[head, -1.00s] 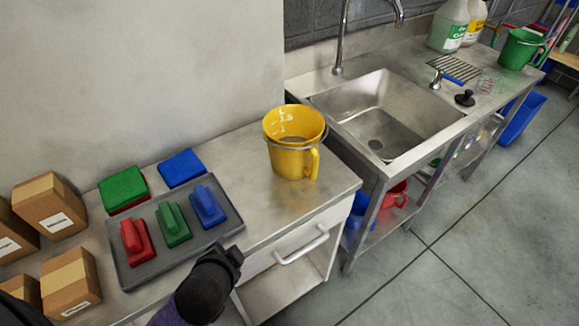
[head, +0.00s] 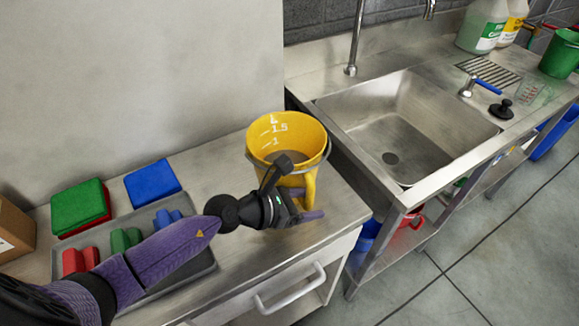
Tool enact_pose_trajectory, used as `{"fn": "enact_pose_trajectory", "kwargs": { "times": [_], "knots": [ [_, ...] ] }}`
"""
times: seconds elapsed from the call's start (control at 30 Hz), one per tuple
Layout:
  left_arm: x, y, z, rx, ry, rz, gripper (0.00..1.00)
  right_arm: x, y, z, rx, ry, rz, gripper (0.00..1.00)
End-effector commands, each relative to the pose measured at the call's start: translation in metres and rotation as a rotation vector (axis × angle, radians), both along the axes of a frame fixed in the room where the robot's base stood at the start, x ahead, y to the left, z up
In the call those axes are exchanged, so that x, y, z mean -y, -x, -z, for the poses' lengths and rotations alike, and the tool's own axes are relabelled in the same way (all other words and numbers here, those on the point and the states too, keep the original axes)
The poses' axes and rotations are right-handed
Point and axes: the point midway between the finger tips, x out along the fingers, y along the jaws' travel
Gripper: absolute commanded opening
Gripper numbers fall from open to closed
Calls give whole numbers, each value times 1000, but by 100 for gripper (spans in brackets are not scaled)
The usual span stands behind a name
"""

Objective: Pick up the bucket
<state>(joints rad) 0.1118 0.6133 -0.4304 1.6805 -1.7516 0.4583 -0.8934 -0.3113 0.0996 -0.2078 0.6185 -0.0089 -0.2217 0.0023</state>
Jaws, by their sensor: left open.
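The yellow bucket (head: 260,166) stands upright on the steel counter, near its right end, in the head view. It has measuring marks inside, a grey wire bail around its rim and a yellow side handle (head: 309,186) facing the front. My left gripper (head: 301,188) is open in front of the bucket, its fingers spread near the side handle. One finger overlaps the bucket's front wall and the other reaches below the handle. I cannot tell whether they touch it. My left arm hides part of the counter. My right gripper is out of view.
A grey tray (head: 205,262) with red, green and blue blocks lies left of the bucket, partly behind my arm. Green (head: 78,203) and blue (head: 152,182) pads lie behind it. The sink (head: 400,115) is to the right; a cardboard box (head: 14,230) is at far left.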

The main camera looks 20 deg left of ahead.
Motion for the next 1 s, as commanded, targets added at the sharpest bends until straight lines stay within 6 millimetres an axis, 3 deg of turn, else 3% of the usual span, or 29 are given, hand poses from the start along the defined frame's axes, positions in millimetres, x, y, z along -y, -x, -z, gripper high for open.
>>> {"fn": "enact_pose_trajectory", "kwargs": {
  "times": [0.13, 0.37, 0.67, 1.0],
  "knots": [
    [14, -14, 9, 1, 2, -1, 66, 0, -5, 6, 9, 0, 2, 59],
    [14, -15, 9, 0, 2, -2, 64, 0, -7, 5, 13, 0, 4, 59],
    [14, -15, 9, -1, 2, -2, 0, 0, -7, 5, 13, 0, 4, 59],
    [14, -15, 9, -1, 4, -2, 0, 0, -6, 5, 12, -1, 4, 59]
  ]
}}
